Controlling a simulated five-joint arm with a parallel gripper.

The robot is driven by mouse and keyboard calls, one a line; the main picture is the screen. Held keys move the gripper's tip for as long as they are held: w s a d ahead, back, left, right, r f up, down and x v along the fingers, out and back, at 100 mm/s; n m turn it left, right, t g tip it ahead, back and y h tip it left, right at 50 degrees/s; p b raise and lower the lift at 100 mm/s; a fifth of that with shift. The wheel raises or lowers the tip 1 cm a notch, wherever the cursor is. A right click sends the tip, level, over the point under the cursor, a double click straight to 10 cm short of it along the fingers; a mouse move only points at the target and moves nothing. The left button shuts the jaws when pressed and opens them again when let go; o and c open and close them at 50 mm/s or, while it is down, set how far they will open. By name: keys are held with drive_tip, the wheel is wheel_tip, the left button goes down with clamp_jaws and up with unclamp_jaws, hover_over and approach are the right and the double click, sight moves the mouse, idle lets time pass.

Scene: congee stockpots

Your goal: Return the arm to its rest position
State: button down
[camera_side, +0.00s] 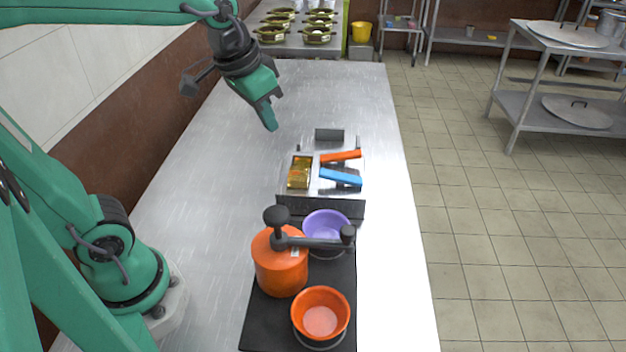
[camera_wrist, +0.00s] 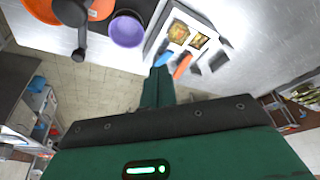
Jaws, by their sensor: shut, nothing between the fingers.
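My green arm reaches in from the left and across the top of the side view. My gripper (camera_side: 268,108) is shut and empty, in the air above the steel table (camera_side: 190,180), beyond and left of the metal tray. In the wrist view the shut gripper (camera_wrist: 158,85) points toward the tray. The metal tray (camera_side: 300,197) holds a yellow-brown item (camera_side: 299,172), an orange-handled piece (camera_side: 341,156) and a blue-handled piece (camera_side: 340,177). My gripper appears to touch none of them.
An orange pot (camera_side: 280,268) with a dark handle bar, a purple bowl (camera_side: 325,228) and an orange bowl (camera_side: 321,314) stand on a black mat (camera_side: 262,325) at the near end. Green pans (camera_side: 271,35) sit on the far counter. The table's left and far parts are clear.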

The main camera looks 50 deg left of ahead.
drive_tip(key=s+a+f+n+t, duration=0.1)
drive_tip(key=s+f, duration=0.1)
drive_tip(key=s, duration=0.6)
drive_tip(key=shift+s+t, duration=0.2)
drive_tip(key=shift+t, duration=0.2)
